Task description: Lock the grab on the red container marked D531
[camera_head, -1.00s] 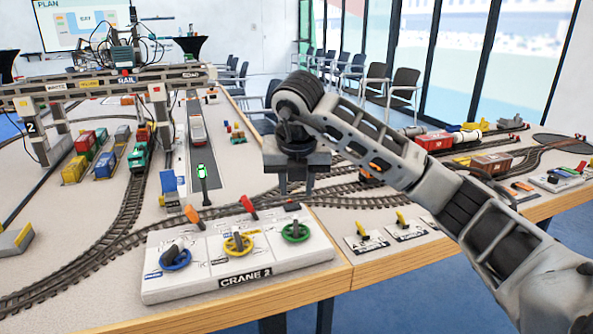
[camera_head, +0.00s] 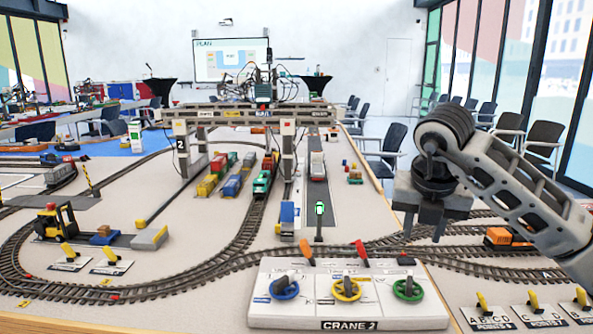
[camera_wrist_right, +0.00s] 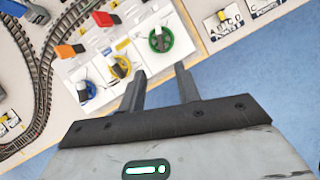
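The gantry crane (camera_head: 250,115) marked 2 spans the tracks, with its trolley and wiring (camera_head: 263,88) on top. Under it stand small containers, including a red one (camera_head: 219,162); the D531 marking is not readable, so I cannot tell which it is. I cannot make out the grab. The CRANE 2 panel (camera_head: 345,310) has blue (camera_head: 284,288), yellow (camera_head: 346,288) and green (camera_head: 407,288) dials, plus an orange lever (camera_head: 307,252) and a red lever (camera_head: 361,253). My right gripper (camera_head: 422,230) is open and empty above the panel's right side; its fingers (camera_wrist_right: 160,82) are apart in the wrist view. My left gripper is out of view.
A green locomotive (camera_head: 262,182) stands on the track beneath the crane. Yellow switch levers on plates (camera_head: 488,312) lie right of the panel. A yellow forklift (camera_head: 57,222) is at the left.

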